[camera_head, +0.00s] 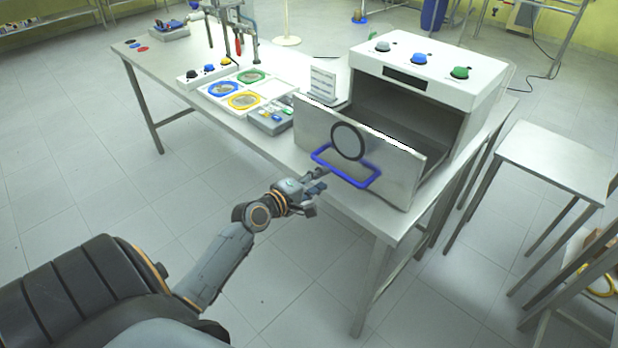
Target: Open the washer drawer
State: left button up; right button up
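The washer (480,88) is a white box at the right end of the table, with grey, blue and green buttons on top. Its drawer front (385,178), a pale panel with a dark round ring (348,141), stands out from the box, and the dark inside shows behind it. A blue handle (345,180) juts from the drawer front. My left gripper (323,180) is just left of and below the handle's left end. Its fingers look apart, with nothing seen between them; contact with the handle cannot be told. My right gripper is out of view.
The long metal table (185,75) also carries coloured rings on a white board (243,92), a grey tray of small parts (272,115), a button box (210,74) and a clamp stand. A lower side table (560,158) stands at right. The floor in front is clear.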

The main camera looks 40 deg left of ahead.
pick_arm(q)
jog(key=shift+v, duration=2.2)
jog(key=s+d+f+m+g, duration=0.15)
jog(key=s+f, duration=0.25)
jog(key=f, duration=0.7)
jog(key=s+d+f+m+g+y, duration=0.1)
jog(key=s+f+m+g, duration=0.25)
jog(key=f, duration=0.65)
jog(key=s+d+f+m+g, duration=0.15)
jog(key=s+f, duration=0.25)
jog(key=f, duration=0.7)
jog(key=s+d+f+m+g, duration=0.2)
jog(key=s+d+f+m, duration=0.2)
jog(key=s, duration=0.6)
jog(key=s+d+f+m+g, duration=0.3)
jog(key=s+f+m, duration=0.2)
jog(key=s+f, duration=0.4)
jog(key=s+d+f+m+g, duration=0.3)
jog(key=s+f, duration=0.3)
jog(key=s, duration=0.6)
jog(key=shift+s+d+f+m, duration=0.2)
jog(key=shift+s+d+m, duration=0.05)
jog(key=shift+d+m, duration=0.5)
jog(key=shift+w+d, duration=0.1)
jog(key=shift+d, duration=0.05)
